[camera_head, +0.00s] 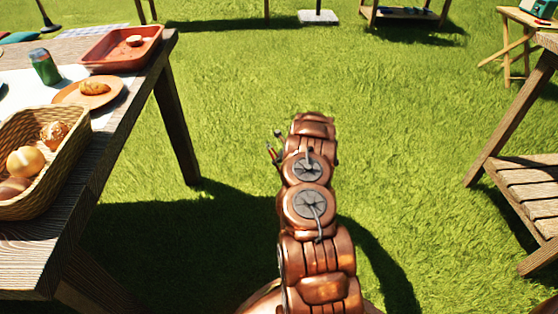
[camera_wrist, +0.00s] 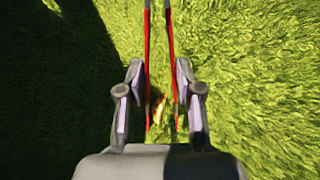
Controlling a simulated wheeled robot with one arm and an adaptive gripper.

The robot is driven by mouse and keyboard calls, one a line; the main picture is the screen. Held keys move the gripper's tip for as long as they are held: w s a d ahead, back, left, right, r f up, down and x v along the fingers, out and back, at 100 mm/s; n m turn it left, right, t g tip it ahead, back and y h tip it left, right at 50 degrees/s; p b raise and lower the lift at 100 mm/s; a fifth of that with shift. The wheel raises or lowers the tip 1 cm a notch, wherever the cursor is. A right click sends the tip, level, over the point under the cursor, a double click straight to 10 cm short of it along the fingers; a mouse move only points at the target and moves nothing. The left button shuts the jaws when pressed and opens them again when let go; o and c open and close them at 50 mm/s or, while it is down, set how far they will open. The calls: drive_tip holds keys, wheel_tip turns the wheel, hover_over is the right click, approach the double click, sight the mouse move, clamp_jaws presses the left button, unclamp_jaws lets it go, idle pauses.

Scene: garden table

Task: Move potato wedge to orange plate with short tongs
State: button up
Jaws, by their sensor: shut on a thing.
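In the wrist view my gripper (camera_wrist: 159,78) is shut on the short tongs (camera_wrist: 147,60), whose two red arms run between my fingers and up out of the picture with a gap between them. Their far ends are out of view there. A small orange-yellow patch (camera_wrist: 158,109) shows between the tong arms; I cannot tell what it is. In the head view the tongs are a small red bit (camera_head: 271,154) beside my arm, over the grass. The orange plate (camera_head: 114,91) is on the table at left and holds a golden-brown piece (camera_head: 93,87), which may be the potato wedge.
The wooden table (camera_head: 115,135) also bears a red tray (camera_head: 98,56) with a small piece (camera_head: 134,40) in it, a green can (camera_head: 45,67) and a wicker basket (camera_head: 70,165) of bread. A wooden bench (camera_head: 520,185) stands at right. Open grass lies between.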

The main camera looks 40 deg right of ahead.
wheel_tip(320, 180, down, 10)
drive_tip(key=b, duration=0.5)
drive_tip(key=shift+r, duration=0.15)
idle(0.4)
drive_tip(key=shift+c, duration=0.4)
clamp_jaws()
wheel_tip(320, 180, up, 12)
drive_tip(key=p, duration=0.7)
idle(1.2)
